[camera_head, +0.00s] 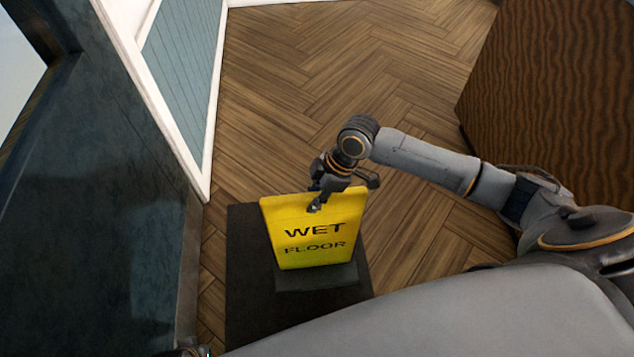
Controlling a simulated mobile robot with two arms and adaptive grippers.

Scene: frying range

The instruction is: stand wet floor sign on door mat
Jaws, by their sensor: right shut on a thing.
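The yellow wet floor sign (312,232) with black lettering is upright over the dark door mat (245,310). Its dark foot (316,278) shows against the mat; I cannot tell whether it touches the mat. My right gripper (318,200) is shut on the sign's top edge, near its middle. The sign and its foot hide part of the mat. My left gripper is not clearly in view; only a small dark piece shows at the bottom left edge.
A dark wall or panel (100,200) stands to the left, beside a white-framed blue-grey panel (185,70). A brown wooden cabinet (555,80) stands at the right. The herringbone wood floor (330,70) is clear behind the mat.

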